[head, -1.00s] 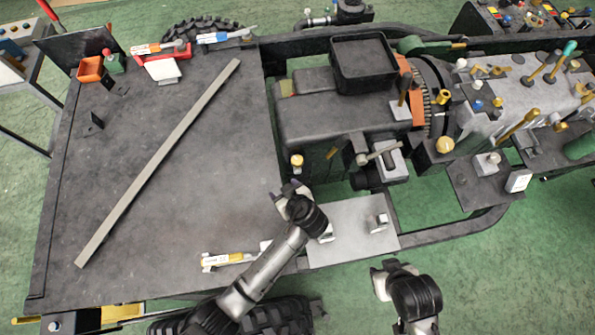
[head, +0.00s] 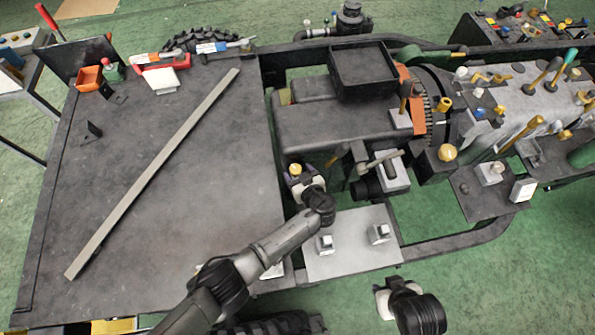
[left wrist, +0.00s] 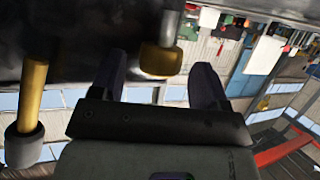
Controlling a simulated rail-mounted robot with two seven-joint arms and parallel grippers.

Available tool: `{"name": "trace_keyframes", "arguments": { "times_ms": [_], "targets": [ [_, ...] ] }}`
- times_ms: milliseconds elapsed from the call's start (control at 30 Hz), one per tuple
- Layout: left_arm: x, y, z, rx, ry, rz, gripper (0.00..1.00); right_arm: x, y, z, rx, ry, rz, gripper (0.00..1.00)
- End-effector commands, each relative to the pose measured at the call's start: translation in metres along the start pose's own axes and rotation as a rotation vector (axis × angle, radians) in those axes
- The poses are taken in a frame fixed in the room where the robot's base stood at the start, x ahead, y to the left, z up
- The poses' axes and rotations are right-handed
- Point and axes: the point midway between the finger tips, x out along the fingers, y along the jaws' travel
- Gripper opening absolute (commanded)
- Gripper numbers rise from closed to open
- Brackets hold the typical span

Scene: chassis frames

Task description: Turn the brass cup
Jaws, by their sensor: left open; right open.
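The brass cup (head: 295,169) is a small brass-coloured piece at the near left corner of the dark engine block. In the left wrist view the brass cup (left wrist: 160,60) hangs between the two dark fingers, with a gap on each side. My left gripper (head: 301,182) is open with its fingers around the cup; in the head view it hides part of the cup. It also shows in the left wrist view (left wrist: 157,78). My right gripper (head: 383,299) is open and empty over the green floor, apart from the frame.
A yellow rod with a dark end (left wrist: 28,110) stands beside the left gripper in the left wrist view. A light plate (head: 350,252) with two small blocks lies under my left arm. A grey bar (head: 155,170) lies across the dark deck. A second brass knob (head: 447,153) sits further right.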

Motion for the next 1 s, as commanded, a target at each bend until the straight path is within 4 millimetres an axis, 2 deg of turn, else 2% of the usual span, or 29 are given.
{"name": "trace_keyframes", "arguments": {
  "times_ms": [200,500,1000],
  "targets": [
    [0.0113,0.0002,0.0000,0.000,-0.001,0.001,0.69,0.0019,0.0000,0.0008,0.000,-0.001,0.000,0.43],
    [0.0122,0.0001,-0.0001,-0.001,-0.001,0.000,0.68,0.0018,-0.0015,0.0005,0.005,-0.001,-0.004,0.43],
    [0.0121,-0.0001,0.0000,0.000,-0.002,0.000,0.20,0.0018,-0.0032,0.0002,0.010,0.000,-0.008,0.43]
  ]
}}
